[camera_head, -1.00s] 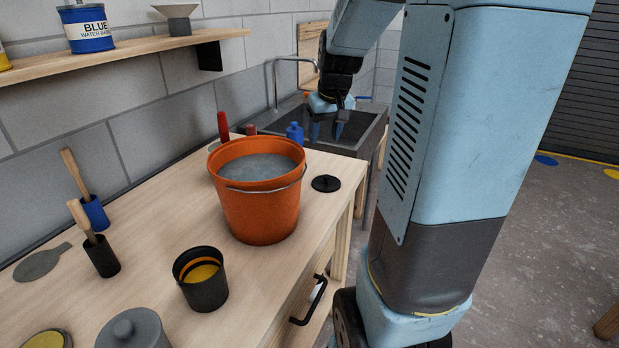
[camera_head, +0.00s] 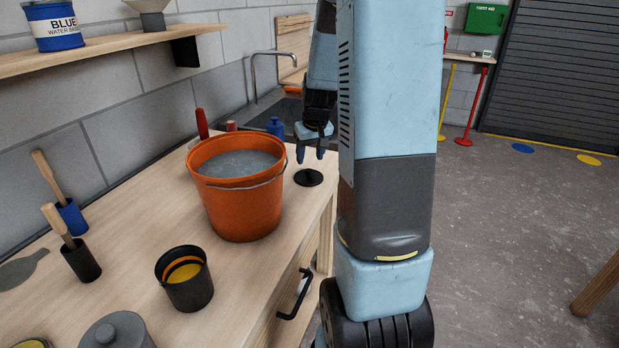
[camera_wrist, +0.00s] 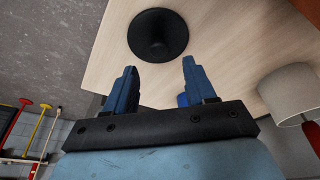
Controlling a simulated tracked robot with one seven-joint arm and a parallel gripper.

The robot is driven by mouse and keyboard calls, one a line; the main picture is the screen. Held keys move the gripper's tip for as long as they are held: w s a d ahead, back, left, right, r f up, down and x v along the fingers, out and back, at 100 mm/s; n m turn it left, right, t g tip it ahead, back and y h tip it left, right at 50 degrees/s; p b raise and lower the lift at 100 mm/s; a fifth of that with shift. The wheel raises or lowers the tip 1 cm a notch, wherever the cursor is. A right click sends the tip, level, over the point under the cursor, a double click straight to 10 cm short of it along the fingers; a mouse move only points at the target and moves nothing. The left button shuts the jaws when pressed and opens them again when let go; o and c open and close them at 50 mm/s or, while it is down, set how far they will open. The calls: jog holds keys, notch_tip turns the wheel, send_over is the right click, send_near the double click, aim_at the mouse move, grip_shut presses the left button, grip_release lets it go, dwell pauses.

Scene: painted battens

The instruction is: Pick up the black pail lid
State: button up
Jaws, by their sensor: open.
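The black pail lid (camera_head: 309,177) is a flat round disc with a small knob. It lies on the wooden bench top, right of the orange bucket and near the bench's right edge. In the wrist view the lid (camera_wrist: 158,35) lies beyond the fingertips, with clear space between them and it. My gripper (camera_head: 310,158) is open and empty, pointing down just above the lid in the head view. Its two blue fingers (camera_wrist: 160,72) show apart in the wrist view. My arm hides part of the sink area.
The orange bucket (camera_head: 241,205) of grey liquid stands close left of the lid. A blue bottle (camera_head: 275,126) and a red-handled tool (camera_head: 202,123) stand behind it. A black pot (camera_head: 184,281) is nearer the front. The bench's right edge is close to the lid.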

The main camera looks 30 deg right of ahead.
aim_at(308, 170)
jog(key=shift+x, duration=2.7)
jog(key=shift+s, duration=0.2)
jog(key=shift+c, duration=0.3)
grip_shut()
